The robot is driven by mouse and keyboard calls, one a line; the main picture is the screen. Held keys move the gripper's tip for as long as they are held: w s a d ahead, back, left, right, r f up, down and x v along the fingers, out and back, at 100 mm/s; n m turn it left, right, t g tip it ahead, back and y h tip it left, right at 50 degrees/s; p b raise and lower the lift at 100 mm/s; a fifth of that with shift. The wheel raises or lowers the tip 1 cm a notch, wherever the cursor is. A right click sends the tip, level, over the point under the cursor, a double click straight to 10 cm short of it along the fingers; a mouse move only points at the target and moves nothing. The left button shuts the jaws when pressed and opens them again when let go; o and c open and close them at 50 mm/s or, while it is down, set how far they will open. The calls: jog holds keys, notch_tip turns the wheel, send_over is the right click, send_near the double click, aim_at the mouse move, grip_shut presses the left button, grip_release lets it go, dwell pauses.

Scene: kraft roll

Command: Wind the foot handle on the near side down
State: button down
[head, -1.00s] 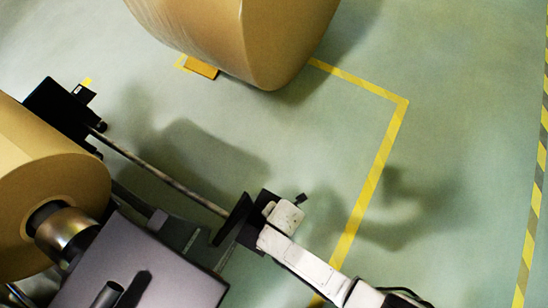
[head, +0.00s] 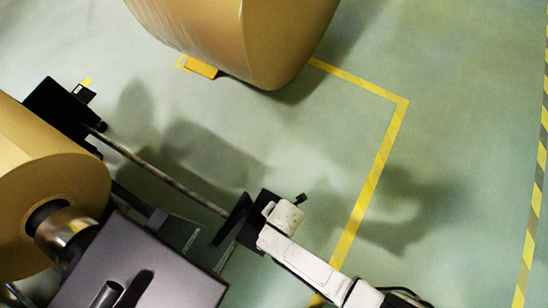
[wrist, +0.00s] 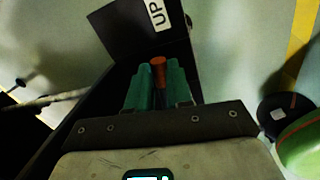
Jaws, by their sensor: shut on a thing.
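My gripper (wrist: 156,90) has its two green fingers closed around the foot handle (wrist: 158,68), whose red-orange end shows between the fingertips in the wrist view. The fingers hide the rest of the handle. A black plate with a white "UP" label (wrist: 159,15) stands just beyond it. In the head view my gripper (head: 258,222) is at the black end block on the near end of a long metal rod (head: 165,178). The handle itself cannot be made out there.
A kraft roll (head: 50,190) sits on the stand at the left, beside a dark grey housing (head: 145,265). Another large roll (head: 235,35) rests on the floor at the top, by an orange wedge (head: 201,68). The floor right of my arm is clear, with yellow tape lines (head: 375,175).

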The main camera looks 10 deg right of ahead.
jog(key=m, duration=0.1)
jog(key=m+p, duration=0.1)
jog(key=shift+s+d+r+m, duration=0.15)
jog(key=shift+s+m, duration=0.1)
jog(key=shift+m, duration=0.15)
jog(key=m, duration=0.1)
jog(key=m+h, duration=0.1)
jog(key=m, duration=0.1)
jog(key=shift+s+t, duration=0.3)
jog(key=shift+s, duration=0.05)
jog(key=m, duration=0.4)
jog(key=shift+s+h+p, duration=0.3)
jog(key=shift+s+h, duration=0.05)
jog(key=shift+h, duration=0.05)
jog(key=m, duration=0.3)
jog(key=shift+s+a+m+h, duration=0.25)
jog(key=shift+s+m+h, duration=0.05)
jog(key=shift+s+m, duration=0.1)
jog(key=m, duration=0.1)
jog(key=m+b, duration=0.1)
jog(key=m, duration=0.1)
jog(key=a+m, duration=0.1)
jog(key=m, duration=0.1)
jog(key=shift+s+g+h, duration=0.3)
jog(key=shift+g+h, duration=0.1)
jog(key=m, duration=0.3)
jog(key=a+m+g+b, duration=0.1)
jog(key=m, duration=0.2)
jog(key=shift+s, duration=0.1)
